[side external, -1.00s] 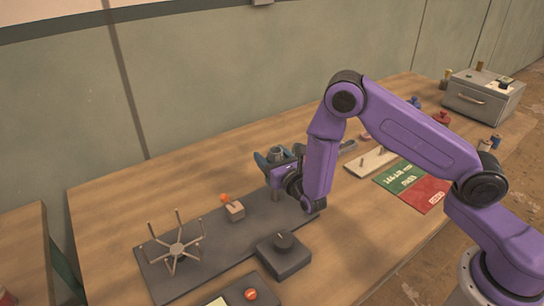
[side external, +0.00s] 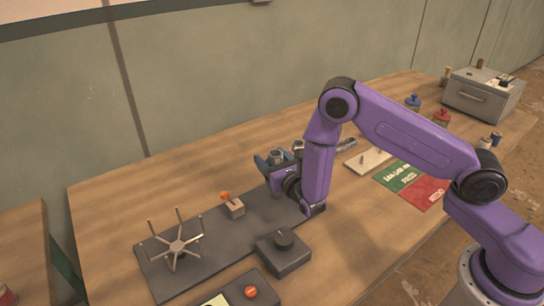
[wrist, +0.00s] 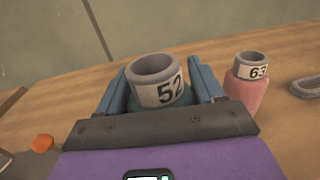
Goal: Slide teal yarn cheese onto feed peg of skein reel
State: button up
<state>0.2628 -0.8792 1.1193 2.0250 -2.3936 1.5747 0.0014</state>
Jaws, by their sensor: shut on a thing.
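The teal yarn cheese (wrist: 172,98), with a grey tube marked 52, is held upright between the blue fingers of my gripper (wrist: 163,90). Its grey tube top also shows at my gripper (side external: 276,157) in the side view. My gripper is shut on it over the right end of the dark base plate. The skein reel (side external: 177,247), with several spokes, stands at the left of that plate. The feed peg cannot be made out; the gripper and wrist cover the plate's right end. I cannot tell whether the cheese touches a peg.
A pink yarn cheese (wrist: 246,85) marked 63 stands right of my gripper. A small block (side external: 235,208) with an orange bead is on the plate. A dark box with a knob (side external: 284,250) stands in front. A green and red mat (side external: 412,182) lies to the right.

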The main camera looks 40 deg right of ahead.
jog(key=shift+f, duration=1.55)
jog(key=shift+f, duration=0.2)
jog(key=shift+f, duration=0.15)
jog(key=o, duration=1.2)
jog(key=s, duration=0.5)
jog(key=s+a, duration=0.1)
jog(key=s, duration=0.5)
jog(key=s+a, duration=0.1)
jog(key=s, duration=0.5)
jog(key=shift+s+a, duration=0.15)
